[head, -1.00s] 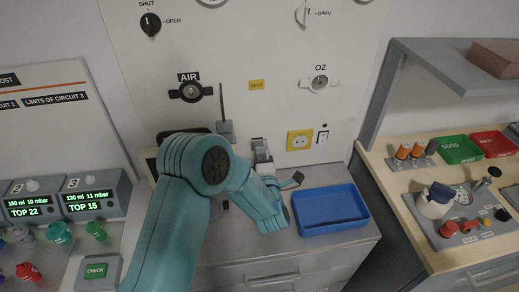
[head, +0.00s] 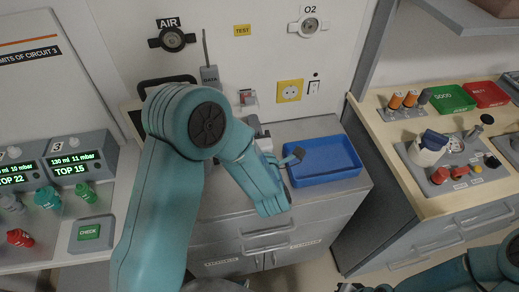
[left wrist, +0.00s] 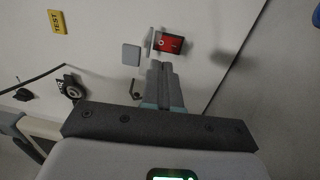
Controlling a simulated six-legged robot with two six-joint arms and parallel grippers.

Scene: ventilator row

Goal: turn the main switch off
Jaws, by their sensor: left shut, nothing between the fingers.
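A red plate with a small pale switch on it, likely the main switch (left wrist: 169,43), is on the wall in the left wrist view. A thin grey flap (left wrist: 148,42) stands out beside its left edge. In the head view the switch (head: 248,97) is small, left of the yellow socket; its setting is too small to tell. My left gripper (left wrist: 158,68) is shut and empty, its tips just below the red plate in the wrist picture; I cannot tell whether they touch it. In the head view my arm hides much of this gripper. My right gripper (head: 362,288) is partly visible at the bottom edge.
The yellow socket (head: 289,91) and a white wall switch (head: 314,88) are to the right. A blue tray (head: 324,160) stands on the grey cabinet below. A grey DATA box (head: 209,75) with an antenna is on the left. A wooden bench (head: 365,112) is at right.

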